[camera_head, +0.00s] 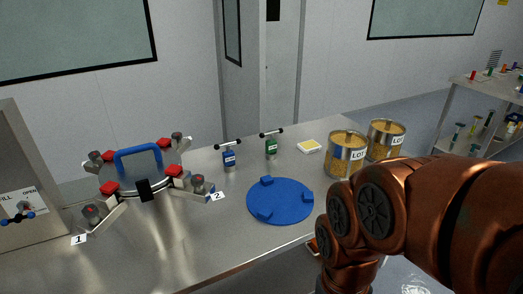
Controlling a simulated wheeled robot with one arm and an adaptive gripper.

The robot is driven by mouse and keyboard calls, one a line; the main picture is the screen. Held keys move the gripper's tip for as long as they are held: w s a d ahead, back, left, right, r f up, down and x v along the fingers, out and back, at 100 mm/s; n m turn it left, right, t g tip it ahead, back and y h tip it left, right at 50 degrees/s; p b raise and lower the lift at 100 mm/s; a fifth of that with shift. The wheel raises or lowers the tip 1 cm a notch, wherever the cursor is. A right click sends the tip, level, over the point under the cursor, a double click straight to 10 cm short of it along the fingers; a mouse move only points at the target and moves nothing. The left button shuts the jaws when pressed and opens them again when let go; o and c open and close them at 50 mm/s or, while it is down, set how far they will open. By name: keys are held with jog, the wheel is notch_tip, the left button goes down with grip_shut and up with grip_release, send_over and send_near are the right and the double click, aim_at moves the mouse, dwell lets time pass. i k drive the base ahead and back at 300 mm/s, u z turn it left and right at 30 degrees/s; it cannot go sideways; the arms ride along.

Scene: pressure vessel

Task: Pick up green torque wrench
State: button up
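The green torque wrench (270,148) stands upright on the steel table, with a green body, a pale label and a black T-shaped handle on top. A similar blue torque wrench (229,158) stands to its left. Open table surface lies around the green one, and nothing touches it. My copper-coloured arm fills the lower right of the view, well to the right of and nearer than the green wrench. My gripper is not visible, so its state does not show.
A blue round plate with raised blocks (280,203) lies in front of the wrenches. A clamped vessel lid (140,175) stands left. Two LOT-labelled cans (346,156) (386,140) and a yellow-white pad (309,146) are right. A shelf rack (488,85) stands far right.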

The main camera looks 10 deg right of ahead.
aim_at(270, 145)
jog(key=z, duration=2)
jog(key=i, duration=2.15)
jog(key=u, duration=4.3)
jog(key=i, duration=0.35)
jog(key=z, duration=0.1)
